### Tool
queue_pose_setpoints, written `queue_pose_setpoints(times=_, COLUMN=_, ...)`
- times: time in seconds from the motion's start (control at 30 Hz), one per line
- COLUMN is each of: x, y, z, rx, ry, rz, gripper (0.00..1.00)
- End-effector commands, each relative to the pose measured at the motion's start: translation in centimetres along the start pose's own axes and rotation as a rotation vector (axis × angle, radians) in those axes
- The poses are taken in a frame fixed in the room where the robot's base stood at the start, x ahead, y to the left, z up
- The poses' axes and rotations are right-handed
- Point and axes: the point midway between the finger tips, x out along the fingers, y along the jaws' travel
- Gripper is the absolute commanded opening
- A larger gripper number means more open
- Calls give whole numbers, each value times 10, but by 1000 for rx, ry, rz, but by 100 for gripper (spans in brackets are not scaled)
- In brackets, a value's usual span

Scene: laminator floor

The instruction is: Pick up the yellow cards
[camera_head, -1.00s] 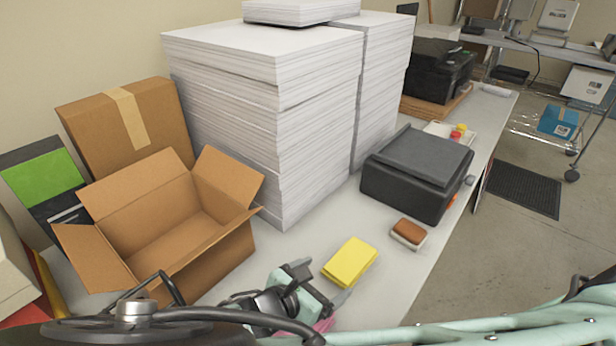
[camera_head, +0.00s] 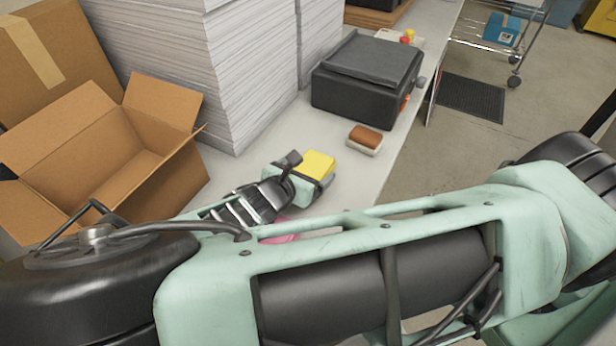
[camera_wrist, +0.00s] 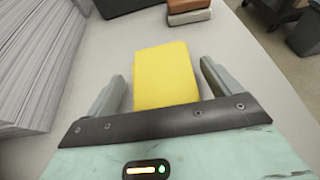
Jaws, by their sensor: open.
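The yellow cards (camera_head: 319,164) lie as a small stack on the white table, partly hidden behind my gripper in the head view. In the wrist view the yellow cards (camera_wrist: 165,75) lie between my two fingers, with a gap on each side. My gripper (camera_wrist: 160,80) is open and holds nothing. In the head view my gripper (camera_head: 306,172) is low over the table at the near end of the stack.
A brown-topped block (camera_head: 365,139) lies just beyond the cards. A black machine (camera_head: 366,76) stands further back. Tall paper stacks (camera_head: 235,75) and an open cardboard box (camera_head: 95,155) stand left. The table's right edge is near. Something pink (camera_head: 280,238) shows below my arm.

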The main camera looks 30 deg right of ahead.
Motion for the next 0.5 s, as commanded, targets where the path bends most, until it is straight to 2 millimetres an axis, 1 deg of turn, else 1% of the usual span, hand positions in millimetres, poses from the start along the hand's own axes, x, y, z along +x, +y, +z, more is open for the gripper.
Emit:
queue_pose_setpoints(times=0.07, x=3, y=0, z=0, rx=1, ry=-1, rz=0, gripper=89)
queue_pose_setpoints(times=0.27, x=3, y=0, z=1, rx=0, ry=0, rz=0, gripper=89)
queue_pose_setpoints(times=0.3, x=3, y=0, z=1, rx=0, ry=0, rz=0, gripper=78)
queue_pose_setpoints(times=0.37, x=3, y=0, z=1, rx=0, ry=0, rz=0, gripper=61)
queue_pose_setpoints(times=0.4, x=3, y=0, z=1, rx=0, ry=0, rz=0, gripper=50)
queue_pose_setpoints(times=0.47, x=3, y=0, z=1, rx=0, ry=0, rz=0, gripper=33)
queue_pose_setpoints(times=0.5, x=3, y=0, z=1, rx=0, ry=0, rz=0, gripper=33)
